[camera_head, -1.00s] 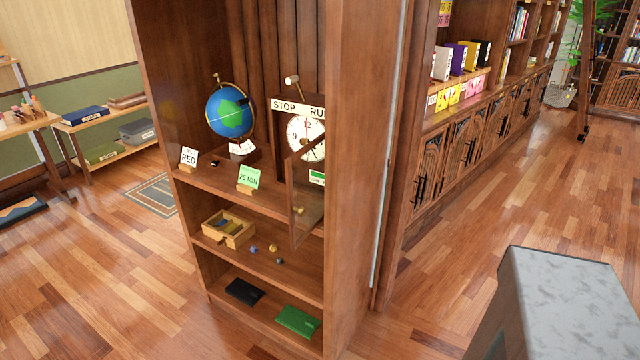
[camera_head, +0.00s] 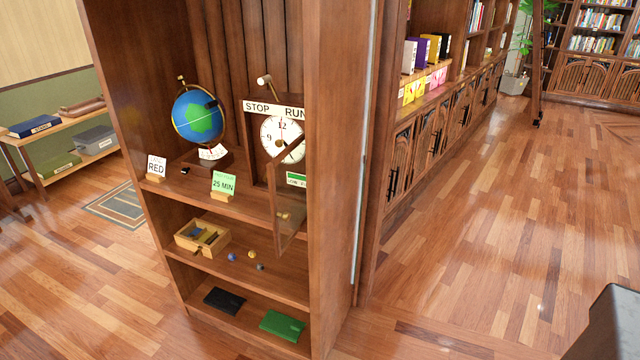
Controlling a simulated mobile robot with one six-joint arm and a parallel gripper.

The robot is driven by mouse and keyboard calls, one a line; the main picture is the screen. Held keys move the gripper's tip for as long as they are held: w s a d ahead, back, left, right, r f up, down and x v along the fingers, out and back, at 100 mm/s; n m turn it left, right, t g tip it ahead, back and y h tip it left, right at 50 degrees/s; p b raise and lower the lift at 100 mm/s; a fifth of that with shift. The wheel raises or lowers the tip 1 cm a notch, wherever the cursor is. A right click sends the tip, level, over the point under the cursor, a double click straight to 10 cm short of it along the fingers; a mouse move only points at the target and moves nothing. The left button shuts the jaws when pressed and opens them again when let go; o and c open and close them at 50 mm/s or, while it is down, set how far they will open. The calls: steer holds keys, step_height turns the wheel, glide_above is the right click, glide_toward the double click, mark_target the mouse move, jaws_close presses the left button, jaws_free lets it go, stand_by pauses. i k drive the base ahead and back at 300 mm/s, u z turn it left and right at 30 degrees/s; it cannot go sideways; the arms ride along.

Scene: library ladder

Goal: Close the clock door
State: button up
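The clock (camera_head: 283,138) stands on the upper shelf of the wooden bookcase, with a white dial under a "STOP RUN" plate. Its clock door (camera_head: 287,205) is a thin framed glass panel. It stands open, swung out toward the front of the shelf, with its lower part hanging past the shelf edge and a small brass knob near the bottom. The bookcase's right side panel hides part of the clock's right side. My gripper is not in view.
A globe (camera_head: 198,116), a "RED" card (camera_head: 156,166) and a "25 MIN" card (camera_head: 223,184) share the shelf. Below are a small wooden box (camera_head: 202,238) and several small balls. The bookcase side panel (camera_head: 335,180) borders open floor (camera_head: 480,230) on the right.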

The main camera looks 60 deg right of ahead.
mark_target(279, 250)
steer(key=u, duration=0.8)
steer(key=k, duration=0.1)
steer(key=z, duration=2.4)
steer(key=k, duration=0.95)
steer(key=u, duration=0.15)
steer(key=i, duration=0.7)
